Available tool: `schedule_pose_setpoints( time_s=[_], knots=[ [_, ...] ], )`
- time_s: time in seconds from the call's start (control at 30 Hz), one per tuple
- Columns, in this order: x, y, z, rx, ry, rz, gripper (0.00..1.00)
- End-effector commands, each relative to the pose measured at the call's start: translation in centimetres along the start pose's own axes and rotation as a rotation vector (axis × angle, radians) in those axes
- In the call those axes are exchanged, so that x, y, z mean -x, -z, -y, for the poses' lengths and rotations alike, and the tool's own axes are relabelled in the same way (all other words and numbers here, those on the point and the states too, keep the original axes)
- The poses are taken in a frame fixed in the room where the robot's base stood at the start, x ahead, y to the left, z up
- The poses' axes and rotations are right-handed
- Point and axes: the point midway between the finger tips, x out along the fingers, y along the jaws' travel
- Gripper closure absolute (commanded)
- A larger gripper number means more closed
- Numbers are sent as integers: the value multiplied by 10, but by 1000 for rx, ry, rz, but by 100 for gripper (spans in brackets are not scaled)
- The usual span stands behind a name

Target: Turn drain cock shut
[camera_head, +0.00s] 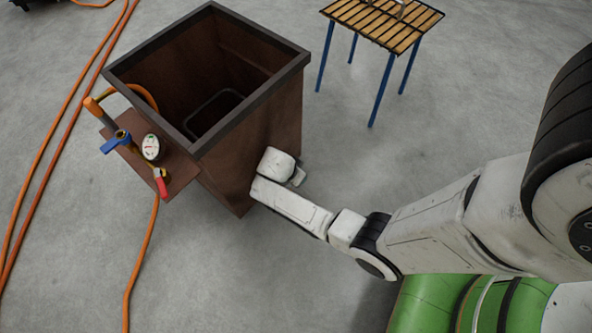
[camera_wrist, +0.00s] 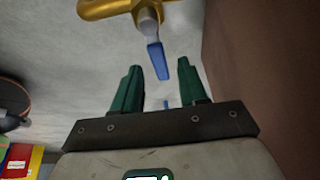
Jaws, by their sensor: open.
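In the wrist view, a yellow brass fitting (camera_wrist: 112,9) with a pale stem and a blue lever (camera_wrist: 157,60) shows ahead. The lever hangs down from the stem and appears between the green fingertips of my gripper (camera_wrist: 159,68), which is open with nothing held. I cannot tell whether the lever is within the jaws or beyond them. In the head view, my wrist is by the right side of a brown open tank (camera_head: 255,190); the fingers and this fitting are hidden there.
A panel (camera_head: 182,178) on the tank's left carries a blue lever (camera_head: 112,143), a gauge (camera_head: 151,148) and a red lever (camera_head: 160,182). Orange hoses (camera_head: 65,140) lie at left. A slatted table (camera_head: 372,22) stands behind.

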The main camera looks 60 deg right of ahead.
Motion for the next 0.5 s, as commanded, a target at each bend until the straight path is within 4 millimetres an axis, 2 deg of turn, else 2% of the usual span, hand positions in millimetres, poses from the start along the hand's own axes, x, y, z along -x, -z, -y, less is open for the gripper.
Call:
schedule_pose_setpoints(
  time_s=[0.17,0.27,0.5],
  knots=[
    [3,0,0,1,1,0,57],
    [14,1,0,2,2,0,57],
    [60,2,1,1,3,0,57]
  ],
)
